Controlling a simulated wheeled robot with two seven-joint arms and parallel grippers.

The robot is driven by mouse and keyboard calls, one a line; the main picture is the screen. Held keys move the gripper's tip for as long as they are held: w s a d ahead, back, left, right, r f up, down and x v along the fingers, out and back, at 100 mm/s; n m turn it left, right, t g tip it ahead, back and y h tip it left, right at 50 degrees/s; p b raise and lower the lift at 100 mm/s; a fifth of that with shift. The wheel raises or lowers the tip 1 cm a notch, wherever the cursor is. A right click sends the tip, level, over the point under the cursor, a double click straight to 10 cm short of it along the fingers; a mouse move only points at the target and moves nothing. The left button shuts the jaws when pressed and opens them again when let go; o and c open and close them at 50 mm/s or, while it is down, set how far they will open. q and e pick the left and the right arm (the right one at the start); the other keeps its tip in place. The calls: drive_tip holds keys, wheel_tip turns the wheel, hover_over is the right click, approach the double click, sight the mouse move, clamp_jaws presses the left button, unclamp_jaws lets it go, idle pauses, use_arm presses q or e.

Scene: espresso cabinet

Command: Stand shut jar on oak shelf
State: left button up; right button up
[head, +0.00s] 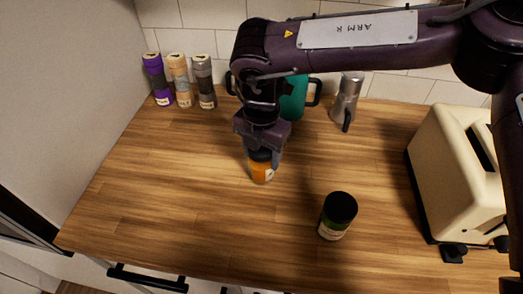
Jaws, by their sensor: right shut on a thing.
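My right gripper (262,153) reaches down from above and is shut on a small orange jar (262,173) with a pale label. The jar is upright, over the middle of the wooden counter; I cannot tell whether its base touches the wood. The jar's top is dark and partly hidden by the fingers. A second jar, dark green with a black lid (340,207), stands apart, nearer the front right. Its lid is on. No oak shelf can be made out in this view. My left gripper is not in view.
Several tall containers (179,80) stand at the back left. A teal pot (293,98), partly behind my arm, and a metal moka pot (347,98) stand at the back. A cream toaster (456,165) is at right. The wooden counter (165,205) is clear at left and front.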

drive_tip(key=o, duration=0.8)
drive_tip(key=shift+f, duration=0.1)
drive_tip(key=o, duration=0.4)
drive_tip(key=shift+o, duration=0.2)
